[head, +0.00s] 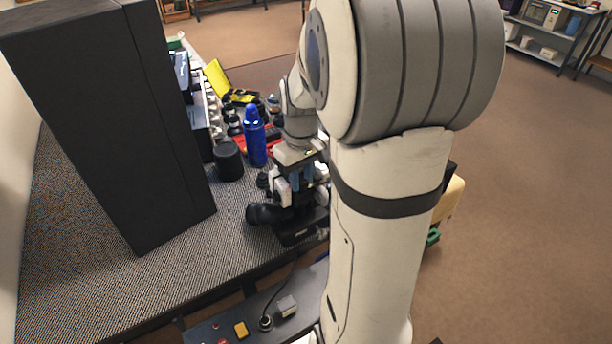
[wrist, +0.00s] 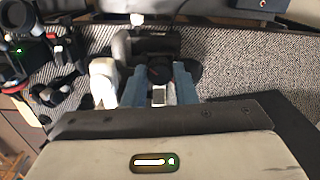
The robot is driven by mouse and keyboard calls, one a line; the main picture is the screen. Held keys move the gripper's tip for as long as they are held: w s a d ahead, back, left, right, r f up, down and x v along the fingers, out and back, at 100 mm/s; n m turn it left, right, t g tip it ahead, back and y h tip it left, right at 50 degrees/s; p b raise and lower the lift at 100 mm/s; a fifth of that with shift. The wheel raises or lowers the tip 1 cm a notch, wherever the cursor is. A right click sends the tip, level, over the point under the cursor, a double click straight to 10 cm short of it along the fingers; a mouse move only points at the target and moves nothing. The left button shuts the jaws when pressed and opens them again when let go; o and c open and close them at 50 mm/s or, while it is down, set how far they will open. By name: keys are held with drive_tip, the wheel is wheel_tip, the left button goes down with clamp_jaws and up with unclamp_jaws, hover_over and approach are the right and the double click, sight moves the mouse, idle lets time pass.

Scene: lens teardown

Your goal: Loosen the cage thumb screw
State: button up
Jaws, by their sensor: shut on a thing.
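My gripper (wrist: 159,84) points down at a dark camera or lens rig, with its two blue-grey fingers on either side of a small black round knob, which looks like the cage thumb screw (wrist: 158,71). The fingers are closed in on it. In the head view my gripper (head: 296,180) is over the black rig (head: 297,229) near the bench's front edge. A black lens-like cylinder (head: 264,214) sticks out to the left of the rig. The screw itself is hidden in the head view by my gripper and arm.
A tall black panel (head: 110,120) stands on the left of the grey woven bench top (head: 70,245). A blue bottle (head: 255,138) and a black cylinder (head: 228,161) stand behind the rig. Bare bench lies at front left.

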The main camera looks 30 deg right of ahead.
sight(301, 182)
drive_tip(key=n, duration=0.4)
drive_tip(key=shift+s+a+f, duration=0.1)
drive_tip(key=shift+f, duration=0.1)
drive_tip(key=shift+n+b, duration=0.3)
drive_tip(key=shift+n, duration=1.4)
drive_tip(key=o, duration=1)
drive_tip(key=shift+r, duration=0.1)
drive_tip(key=shift+r, duration=0.1)
drive_tip(key=shift+r, duration=0.2)
wheel_tip(301, 182, up, 7)
drive_tip(key=shift+r, duration=0.15)
